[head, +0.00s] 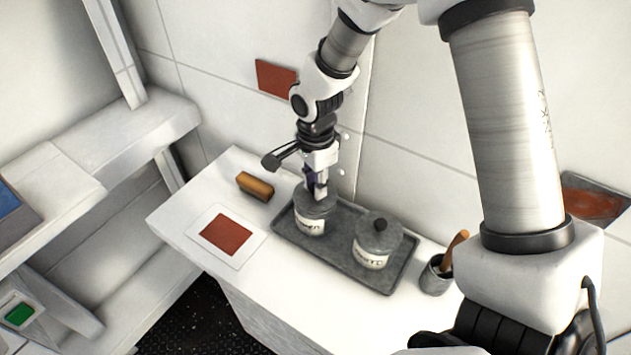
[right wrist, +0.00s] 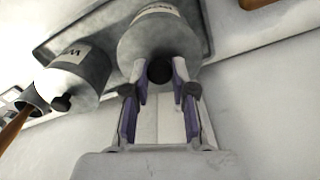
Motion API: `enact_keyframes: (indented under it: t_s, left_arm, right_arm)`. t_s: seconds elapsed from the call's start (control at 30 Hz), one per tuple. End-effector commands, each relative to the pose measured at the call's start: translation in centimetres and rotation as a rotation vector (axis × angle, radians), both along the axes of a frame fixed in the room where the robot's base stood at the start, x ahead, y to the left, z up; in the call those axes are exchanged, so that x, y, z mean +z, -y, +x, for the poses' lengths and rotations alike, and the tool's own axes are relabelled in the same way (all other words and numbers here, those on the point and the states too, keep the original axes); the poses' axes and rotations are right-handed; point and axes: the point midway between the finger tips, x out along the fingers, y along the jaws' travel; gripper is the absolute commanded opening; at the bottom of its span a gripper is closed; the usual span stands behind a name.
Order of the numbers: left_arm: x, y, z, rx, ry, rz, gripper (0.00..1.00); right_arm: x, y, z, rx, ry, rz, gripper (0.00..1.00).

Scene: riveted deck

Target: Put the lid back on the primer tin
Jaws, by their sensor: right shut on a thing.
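My right gripper (head: 317,188) comes down from above onto the left grey tin (head: 311,226) on the tray. In the right wrist view its fingers (right wrist: 160,76) are shut on the black knob of a grey lid (right wrist: 150,45). The lid is at the top of this tin; I cannot tell whether it is fully seated. A second grey tin (head: 371,258) stands to the right, with its own black-knobbed lid (head: 380,236) on. Both tins have white labels that I cannot read fully. My left gripper is not in view.
The dark tray (head: 346,263) lies on a white counter. A brown block (head: 255,186) and a card with a red-brown patch (head: 226,234) lie to the left. A cup with a wooden handle (head: 435,277) stands right of the tray. A wall rises close behind.

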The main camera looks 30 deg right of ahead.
Motion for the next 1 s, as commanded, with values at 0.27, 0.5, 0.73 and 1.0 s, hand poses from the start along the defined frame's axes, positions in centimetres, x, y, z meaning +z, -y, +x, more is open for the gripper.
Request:
enact_keyframes:
  t_s: [0.27,0.5,0.73,1.0]
  left_arm:
    - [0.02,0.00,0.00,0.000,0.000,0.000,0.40]
    - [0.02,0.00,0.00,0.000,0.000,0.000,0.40]
    - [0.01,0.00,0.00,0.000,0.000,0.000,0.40]
    - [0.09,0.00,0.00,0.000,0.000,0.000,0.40]
  right_arm:
    - [-0.01,0.01,0.01,0.000,0.000,0.000,0.00]
    - [0.00,0.01,0.01,0.000,0.000,0.000,0.54]
    - [-0.01,0.01,0.01,0.000,0.000,0.000,0.79]
    - [0.08,0.00,0.01,0.000,0.000,0.000,0.79]
